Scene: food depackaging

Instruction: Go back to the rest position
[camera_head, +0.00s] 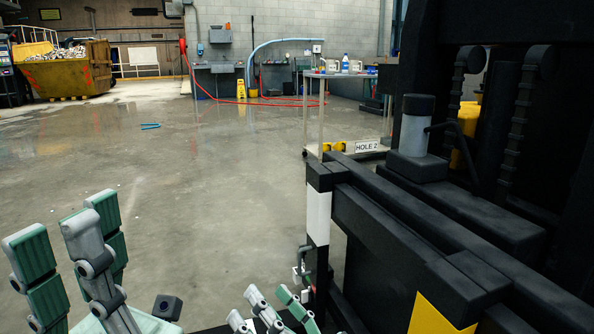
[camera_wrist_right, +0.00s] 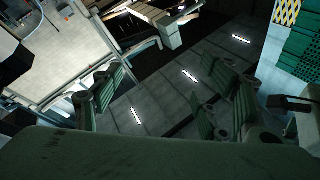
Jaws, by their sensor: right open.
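My left gripper (camera_head: 75,250) stands at the lower left of the head view, its grey fingers with green pads pointing up. I see nothing held in it, but I cannot tell how far its fingers are spread. My right gripper (camera_head: 272,314) shows only by its fingertips at the bottom edge, beside a black machine frame.
The black machine (camera_head: 450,205) with a yellow panel (camera_head: 440,318) fills the right side, close to my right gripper. A table (camera_head: 340,76) with bottles stands behind it. A yellow skip (camera_head: 68,72) is at the far left. Wet concrete floor (camera_head: 200,190) lies open ahead.

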